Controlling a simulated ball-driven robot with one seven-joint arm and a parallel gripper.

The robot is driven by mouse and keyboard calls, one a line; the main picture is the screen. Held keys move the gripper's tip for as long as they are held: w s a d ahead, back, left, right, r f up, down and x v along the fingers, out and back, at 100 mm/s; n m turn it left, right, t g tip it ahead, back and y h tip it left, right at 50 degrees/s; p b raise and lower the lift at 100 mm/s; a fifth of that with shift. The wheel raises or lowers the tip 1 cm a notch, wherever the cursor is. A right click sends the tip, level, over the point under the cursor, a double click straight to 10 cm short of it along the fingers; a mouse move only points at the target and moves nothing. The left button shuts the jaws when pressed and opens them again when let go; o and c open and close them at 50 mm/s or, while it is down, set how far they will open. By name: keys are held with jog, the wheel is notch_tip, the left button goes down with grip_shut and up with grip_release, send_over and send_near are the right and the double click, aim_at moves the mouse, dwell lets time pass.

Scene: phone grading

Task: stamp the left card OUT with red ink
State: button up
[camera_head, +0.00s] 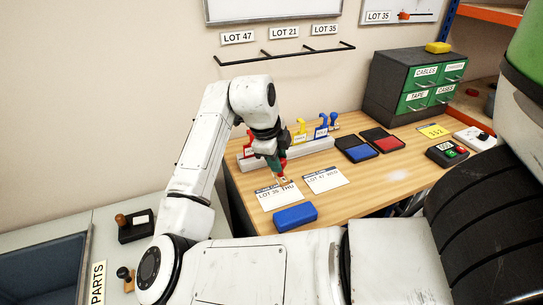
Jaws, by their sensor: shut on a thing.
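The left card (282,201) lies on the wooden table and reads what looks like "LOT 35 THU". The right card (329,183), reading "LOT 47 WED", lies beside it. My gripper (277,168) points down over the left card's upper edge, shut on a small stamp (284,180) with red and tan parts, mostly hidden by the fingers. I cannot tell whether the stamp touches the card. The red ink pad (386,143) lies open at the back, right of the blue ink pad (358,153).
A blue block (295,217) lies in front of the left card. Table around the pads' front is clear.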

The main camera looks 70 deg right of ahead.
aim_at(277, 176)
jog(key=shift+f+b, duration=1.65)
jog(key=shift+f, duration=1.05)
jog(key=shift+f+b, duration=0.55)
jog(key=shift+f, duration=0.1)
jog(key=shift+r+p, duration=2.55)
jog(key=shift+r, duration=1.05)
jog(key=shift+s, duration=0.15)
